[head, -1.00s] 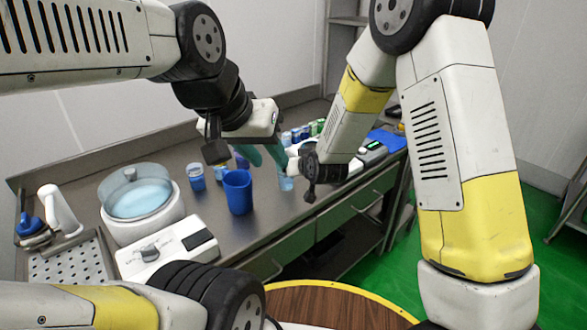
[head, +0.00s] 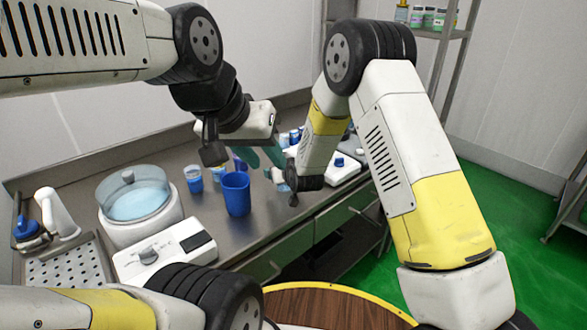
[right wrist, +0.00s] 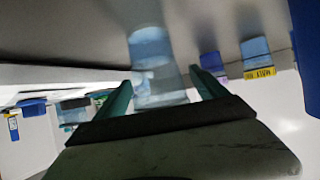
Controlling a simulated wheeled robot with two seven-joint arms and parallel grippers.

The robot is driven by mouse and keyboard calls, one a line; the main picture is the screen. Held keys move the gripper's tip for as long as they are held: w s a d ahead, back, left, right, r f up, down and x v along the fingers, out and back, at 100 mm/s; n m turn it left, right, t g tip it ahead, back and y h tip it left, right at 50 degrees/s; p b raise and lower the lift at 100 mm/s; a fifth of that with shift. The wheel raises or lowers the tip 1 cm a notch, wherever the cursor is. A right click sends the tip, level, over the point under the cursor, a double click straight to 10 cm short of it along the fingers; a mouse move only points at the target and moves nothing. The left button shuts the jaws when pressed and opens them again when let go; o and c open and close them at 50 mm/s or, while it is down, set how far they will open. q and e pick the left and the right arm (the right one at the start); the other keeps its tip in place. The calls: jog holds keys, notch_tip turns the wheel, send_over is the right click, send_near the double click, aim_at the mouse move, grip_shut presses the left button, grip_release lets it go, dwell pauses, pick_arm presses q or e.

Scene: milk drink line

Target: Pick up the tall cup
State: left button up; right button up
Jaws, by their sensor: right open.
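A clear, light-blue tall cup (right wrist: 155,72) stands between the two teal fingers of my right gripper (right wrist: 163,90) in the right wrist view. The fingers are open, one on each side of the cup, with no visible grip. In the head view the cup (head: 281,181) is mostly hidden behind my right wrist. My left gripper (head: 263,157) hangs over the counter in the head view, its teal fingers apart with nothing seen between them.
A solid blue cup (head: 236,195) and a small light-blue cup (head: 193,180) stand on the steel counter to the left. A round lidded machine (head: 138,200) and a white scale (head: 165,252) are farther left. More containers stand behind the grippers.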

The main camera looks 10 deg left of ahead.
jog(key=shift+w+a+f, duration=0.15)
jog(key=shift+w, duration=0.15)
jog(key=shift+c, duration=0.4)
jog(key=c, duration=1.4)
jog(key=shift+r, duration=1.65)
jog(key=shift+s+r, duration=0.15)
jog(key=shift+s, duration=0.05)
jog(key=s+d+r, duration=0.1)
jog(key=s+d, duration=0.8)
jog(key=s, duration=0.3)
jog(key=shift+s+d+r, duration=0.15)
jog(key=shift+d+r, duration=0.05)
jog(key=shift+d, duration=0.05)
